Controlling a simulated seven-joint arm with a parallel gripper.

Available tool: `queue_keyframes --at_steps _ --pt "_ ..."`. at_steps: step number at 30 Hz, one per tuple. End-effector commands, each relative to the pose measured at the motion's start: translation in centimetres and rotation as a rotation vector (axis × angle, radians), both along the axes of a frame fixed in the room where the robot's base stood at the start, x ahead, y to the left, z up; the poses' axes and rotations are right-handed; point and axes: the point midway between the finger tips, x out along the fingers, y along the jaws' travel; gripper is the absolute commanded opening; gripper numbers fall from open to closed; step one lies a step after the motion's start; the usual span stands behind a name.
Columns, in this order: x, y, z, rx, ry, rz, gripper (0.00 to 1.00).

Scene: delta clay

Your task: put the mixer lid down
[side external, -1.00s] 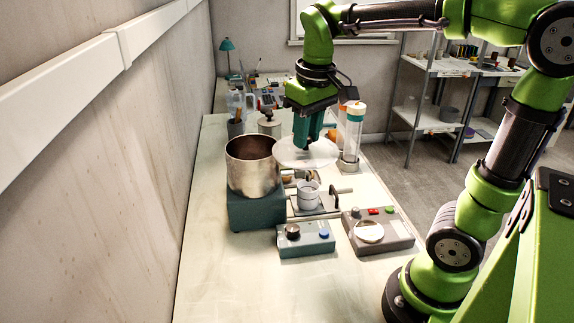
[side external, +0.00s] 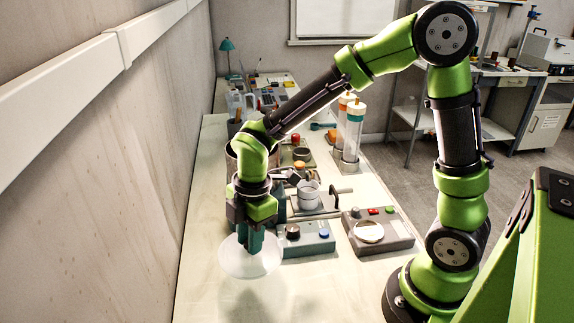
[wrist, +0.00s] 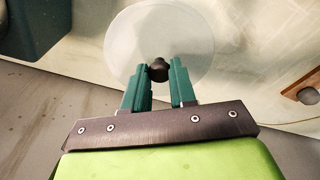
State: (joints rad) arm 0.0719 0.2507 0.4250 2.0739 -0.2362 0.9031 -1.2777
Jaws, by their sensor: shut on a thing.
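The mixer lid (side external: 266,264) is a pale, translucent round disc with a dark knob. My gripper (side external: 250,250) is shut on the knob and holds the lid above the near left part of the table, in front of the mixer. In the wrist view the lid (wrist: 118,42) lies beyond my gripper (wrist: 158,75), with its dark knob (wrist: 158,69) between the teal fingers. A shadow on the table suggests a gap below the lid, but its height is hard to judge. The metal mixer pot (side external: 231,163) is mostly hidden behind my arm.
A teal control box (side external: 308,240) with knobs stands just right of the lid. A grey box with a round pale plate (side external: 369,231) stands farther right. Clear tubes (side external: 352,135) stand behind. The near table surface (side external: 330,290) is bare. The wall runs along the left.

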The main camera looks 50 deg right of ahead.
Motion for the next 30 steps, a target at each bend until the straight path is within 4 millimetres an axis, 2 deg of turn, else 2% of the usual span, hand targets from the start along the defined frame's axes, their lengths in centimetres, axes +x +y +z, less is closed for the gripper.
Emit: queue_keyframes --at_steps 3,15,28,29,30 --pt "-0.1 0.0 -2.4 -0.001 0.006 0.000 0.00" --pt "-0.1 0.0 -7.2 -0.001 0.004 -0.002 0.00" --pt "0.0 0.0 -8.0 -0.001 0.001 -0.004 0.00" --pt "0.0 0.0 -8.0 -0.001 0.001 -0.005 0.27" --pt "0.0 0.0 -8.0 -0.001 0.000 -0.005 0.33"
